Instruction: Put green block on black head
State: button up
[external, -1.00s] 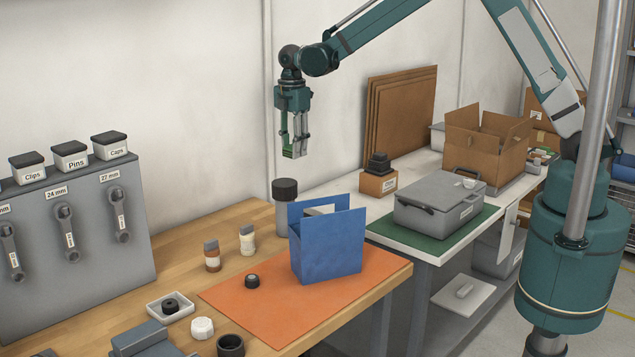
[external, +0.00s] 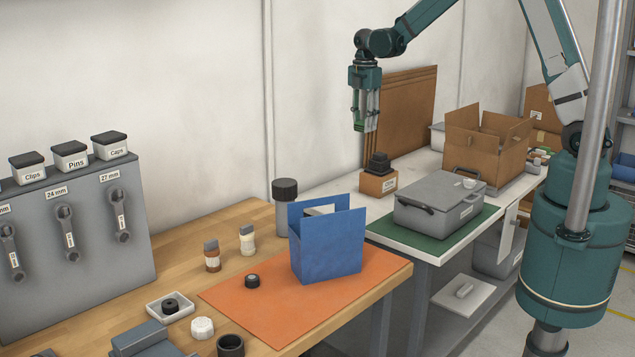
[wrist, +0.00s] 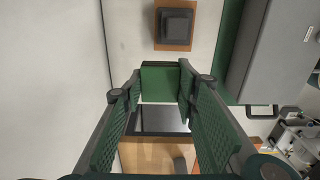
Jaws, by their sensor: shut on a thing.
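My gripper (external: 361,126) is shut on the green block and holds it high in the air, pointing down. In the wrist view the green block (wrist: 160,83) sits between the fingertips; in the external view the fingers mostly hide it. The black head (external: 378,163) is a stepped dark piece on top of a small brown box (external: 378,182) on the white bench. In the wrist view the black head (wrist: 175,24) is at the top, beyond the block and apart from it. In the external view my gripper is above and slightly left of it.
A grey case (external: 438,203) stands on a green mat, right of the brown box. An open cardboard box (external: 487,143) is behind it. Brown boards (external: 403,110) lean on the wall. A blue holder (external: 328,247) and a dark-lidded cylinder (external: 285,210) stand on the wooden bench.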

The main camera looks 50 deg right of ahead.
send_over(380, 153)
jog(key=shift+s+a+r, duration=0.2)
jog(key=shift+r, duration=0.2)
jog(key=shift+f, duration=0.15)
jog(key=shift+f+p, duration=0.35)
jog(key=shift+f, duration=2.45)
jog(key=shift+f, duration=0.1)
jog(key=shift+f, duration=2)
jog(key=shift+f, duration=0.1)
jog(key=o, duration=0.9)
jog(key=shift+o, duration=0.3)
